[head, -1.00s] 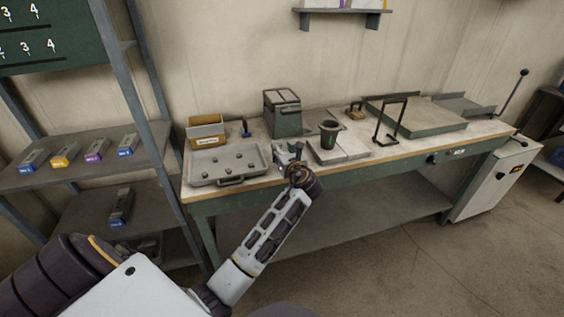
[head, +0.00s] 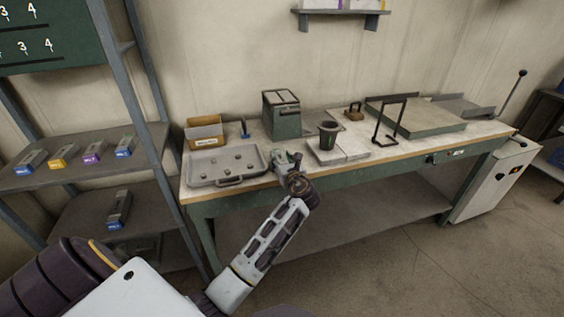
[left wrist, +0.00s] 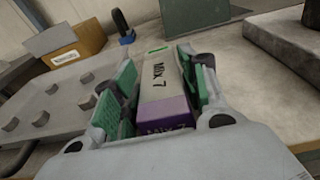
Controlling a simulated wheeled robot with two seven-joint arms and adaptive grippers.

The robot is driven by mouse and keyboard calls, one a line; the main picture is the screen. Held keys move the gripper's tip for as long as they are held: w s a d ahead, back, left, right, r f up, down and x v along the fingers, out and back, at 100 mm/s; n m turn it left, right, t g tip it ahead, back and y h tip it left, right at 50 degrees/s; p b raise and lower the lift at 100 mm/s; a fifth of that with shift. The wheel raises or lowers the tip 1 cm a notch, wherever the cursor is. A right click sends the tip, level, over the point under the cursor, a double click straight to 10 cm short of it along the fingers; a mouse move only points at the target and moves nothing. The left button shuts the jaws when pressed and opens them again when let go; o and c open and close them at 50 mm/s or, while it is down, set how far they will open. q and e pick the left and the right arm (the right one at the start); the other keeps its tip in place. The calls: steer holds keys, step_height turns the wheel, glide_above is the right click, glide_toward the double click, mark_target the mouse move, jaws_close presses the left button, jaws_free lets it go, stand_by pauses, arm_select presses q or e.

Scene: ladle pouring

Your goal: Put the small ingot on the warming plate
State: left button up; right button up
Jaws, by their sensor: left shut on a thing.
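My left gripper (head: 287,160) is over the front of the workbench, just right of the grey tray. In the left wrist view its green-padded fingers (left wrist: 163,76) are shut on a small block (left wrist: 160,95), grey with a purple end and marked "Mix 7". In the head view the gripper mostly hides this block. I cannot tell whether it touches the bench. A flat light-grey plate (head: 354,151) lies right of the gripper, and a larger raised grey plate (head: 430,118) stands farther right. I cannot tell which is the warming plate. My right gripper is not in view.
The grey tray (head: 205,178) holds several small lumps. A yellow box (head: 206,143), green box (head: 281,122), dark cup (head: 328,134) and black frame (head: 378,138) stand on the bench. Several labelled blocks (head: 62,156) lie on the left shelf.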

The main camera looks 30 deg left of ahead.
arm_select(q)
steer(key=shift+r, duration=0.1)
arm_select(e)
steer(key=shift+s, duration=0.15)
arm_select(q)
steer(key=o, duration=1.2)
steer(key=shift+o, duration=1.1)
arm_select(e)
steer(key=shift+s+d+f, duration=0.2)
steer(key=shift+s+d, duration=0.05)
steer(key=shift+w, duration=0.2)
